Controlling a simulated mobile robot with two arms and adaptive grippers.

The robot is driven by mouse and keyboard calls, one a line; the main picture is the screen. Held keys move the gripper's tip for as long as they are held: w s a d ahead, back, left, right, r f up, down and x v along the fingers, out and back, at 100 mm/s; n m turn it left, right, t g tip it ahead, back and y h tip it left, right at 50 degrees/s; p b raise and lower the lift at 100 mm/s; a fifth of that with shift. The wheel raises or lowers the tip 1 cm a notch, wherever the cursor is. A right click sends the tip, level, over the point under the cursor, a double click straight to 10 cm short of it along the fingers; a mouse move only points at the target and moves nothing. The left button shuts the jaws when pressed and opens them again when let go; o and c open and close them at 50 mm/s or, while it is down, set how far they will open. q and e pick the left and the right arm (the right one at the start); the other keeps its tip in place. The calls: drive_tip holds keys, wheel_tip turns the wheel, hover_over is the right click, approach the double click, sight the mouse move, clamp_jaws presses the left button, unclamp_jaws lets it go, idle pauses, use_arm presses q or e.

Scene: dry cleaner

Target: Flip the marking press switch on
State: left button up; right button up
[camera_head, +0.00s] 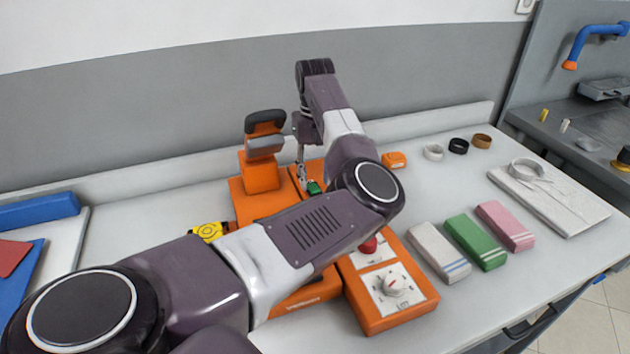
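The orange marking press (262,172) stands on the white table, with a black-handled head at the back. Its orange control box (412,299) runs along the right side, with a dial (391,286) and a red button (368,245) at the near end. A small green switch (314,187) shows at the box's far end. My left arm crosses over the press and hides much of it. My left gripper (302,178) points down right beside the green switch; I cannot tell if it touches it. Its fingers look narrow and edge-on. My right gripper is out of view.
Grey, green (475,242) and pink folded cloths lie right of the press. A folded white shirt (550,195) lies farther right. Rolled bands (458,146) and a small orange block (394,160) sit behind. A yellow tape (208,232) is left of the press.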

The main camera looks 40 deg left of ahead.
sight(315, 189)
use_arm(q)
wheel_tip(315, 189, up, 11)
drive_tip(key=shift+f, duration=0.2)
idle(0.6)
